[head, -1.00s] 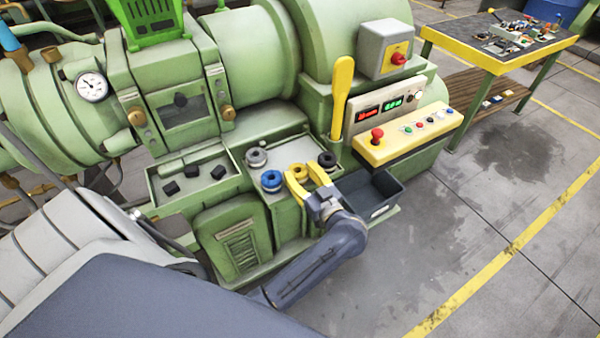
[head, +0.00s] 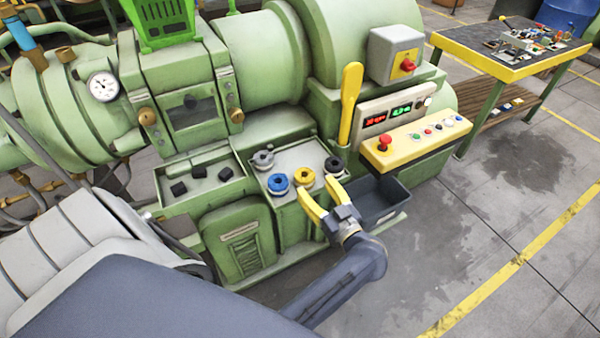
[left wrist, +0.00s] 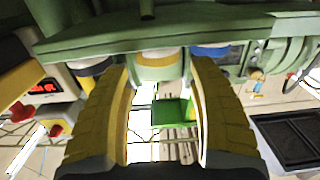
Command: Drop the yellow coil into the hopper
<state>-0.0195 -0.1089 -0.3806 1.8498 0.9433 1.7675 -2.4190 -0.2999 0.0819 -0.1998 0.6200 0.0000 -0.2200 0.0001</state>
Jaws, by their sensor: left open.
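The yellow coil (head: 305,177) sits on the green machine's deck, between the blue coil (head: 277,183) and the black coil (head: 334,165). In the left wrist view the yellow coil (left wrist: 156,57) shows beyond the space between the fingers, partly hidden by the deck's edge. My left gripper (head: 317,188) is open and empty, its yellow fingers just in front of and to the right of the yellow coil. The bright green slotted hopper (head: 160,18) stands on top of the machine at upper left, cut by the frame's top. My right gripper is not in view.
A grey coil (head: 263,160) sits behind the blue one. A tall yellow lever (head: 350,100) and a panel with a red button (head: 384,142) stand to the right. A dark bin (head: 378,203) is right of my gripper. A shallow tray (head: 200,182) lies left of the coils.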

